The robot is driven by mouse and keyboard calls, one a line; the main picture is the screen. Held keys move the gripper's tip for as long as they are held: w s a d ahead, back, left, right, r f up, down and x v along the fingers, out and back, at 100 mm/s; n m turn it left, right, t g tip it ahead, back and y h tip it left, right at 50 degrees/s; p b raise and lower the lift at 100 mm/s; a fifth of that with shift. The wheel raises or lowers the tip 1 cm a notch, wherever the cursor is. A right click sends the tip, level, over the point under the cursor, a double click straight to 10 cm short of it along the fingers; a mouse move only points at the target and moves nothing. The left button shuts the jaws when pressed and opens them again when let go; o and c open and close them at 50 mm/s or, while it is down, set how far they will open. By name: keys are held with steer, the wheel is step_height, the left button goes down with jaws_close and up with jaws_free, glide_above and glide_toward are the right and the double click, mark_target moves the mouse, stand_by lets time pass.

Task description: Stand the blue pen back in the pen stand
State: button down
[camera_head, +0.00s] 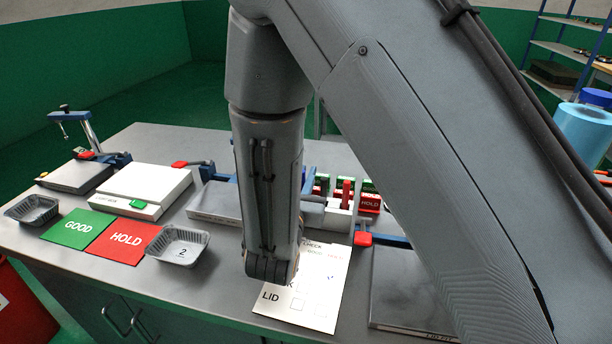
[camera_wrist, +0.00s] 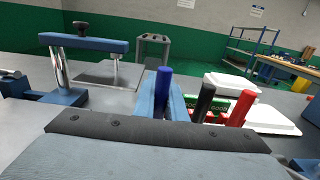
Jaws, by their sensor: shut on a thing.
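The blue pen (camera_wrist: 162,92) stands upright in the middle of the wrist view. Its top shows above the dark front edge of my gripper (camera_wrist: 160,124), which is shut on it. The pen's lower part is hidden. A black pen (camera_wrist: 204,102) and a red pen (camera_wrist: 241,107) stand to its right, slightly tilted in the picture. The blue pen and my gripper's tips are hidden there. I cannot tell whether the blue pen touches the stand.
A check sheet (camera_head: 318,303) with a small blue mark lies on the table below my arm. Green GOOD (camera_head: 72,238) and red HOLD (camera_head: 110,252) mats lie left, with foil trays (camera_head: 178,256) beside them. A blue clamp (camera_wrist: 82,43) stands left in the wrist view.

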steer(key=shift+f+b, duration=0.45)
steer(key=shift+f, duration=0.05)
stand_by(0.3)
steer(key=c, duration=1.7)
jaws_free()
steer(key=shift+r+p, duration=1.8)
steer(key=shift+r, duration=1.25)
